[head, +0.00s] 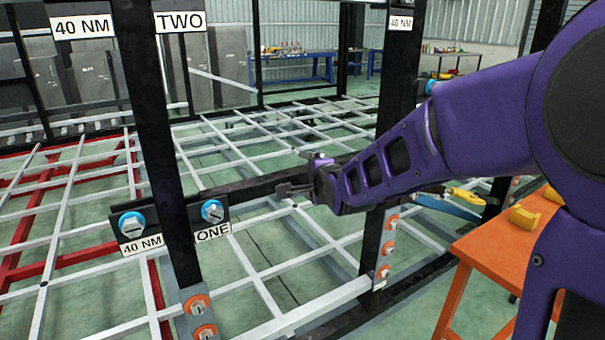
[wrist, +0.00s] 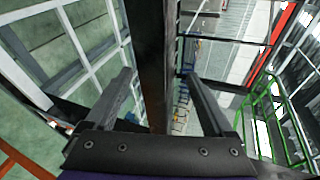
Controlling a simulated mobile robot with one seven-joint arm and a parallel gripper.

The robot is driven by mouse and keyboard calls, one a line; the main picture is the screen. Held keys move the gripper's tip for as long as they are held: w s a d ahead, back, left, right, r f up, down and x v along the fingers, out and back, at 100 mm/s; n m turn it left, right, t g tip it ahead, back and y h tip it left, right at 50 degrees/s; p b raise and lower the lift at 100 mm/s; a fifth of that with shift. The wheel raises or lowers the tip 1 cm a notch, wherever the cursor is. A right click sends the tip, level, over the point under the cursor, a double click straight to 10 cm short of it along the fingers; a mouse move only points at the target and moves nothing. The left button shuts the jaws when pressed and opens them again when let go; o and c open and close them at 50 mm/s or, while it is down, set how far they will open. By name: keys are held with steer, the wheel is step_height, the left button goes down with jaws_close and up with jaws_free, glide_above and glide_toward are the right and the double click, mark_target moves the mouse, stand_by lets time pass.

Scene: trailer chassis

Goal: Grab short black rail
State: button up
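A black rail (head: 249,191) runs roughly level between two black uprights, the left one (head: 158,140) and the right one (head: 394,90), in the head view. My gripper (head: 284,189) is at the rail, partly covering it, with its fingers towards the left. In the wrist view my gripper (wrist: 158,77) is open, its two fingers spread. A dark bar (wrist: 152,45) shows in the gap between the fingers, with space visible on both sides. I cannot tell whether the bar is between the fingertips or beyond them, nor whether it is this rail.
A black bracket with blue-capped bolts (head: 128,224) sits at the left upright. Orange bolts (head: 384,272) line the lower right upright. A white and red frame grid (head: 75,200) spreads below. An orange table (head: 480,262) with yellow tools (head: 524,217) stands at right.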

jaws_close()
steer(key=shift+s+d+f, duration=0.1)
steer(key=shift+f, duration=0.25)
stand_by(0.8)
steer(key=shift+r, duration=0.2)
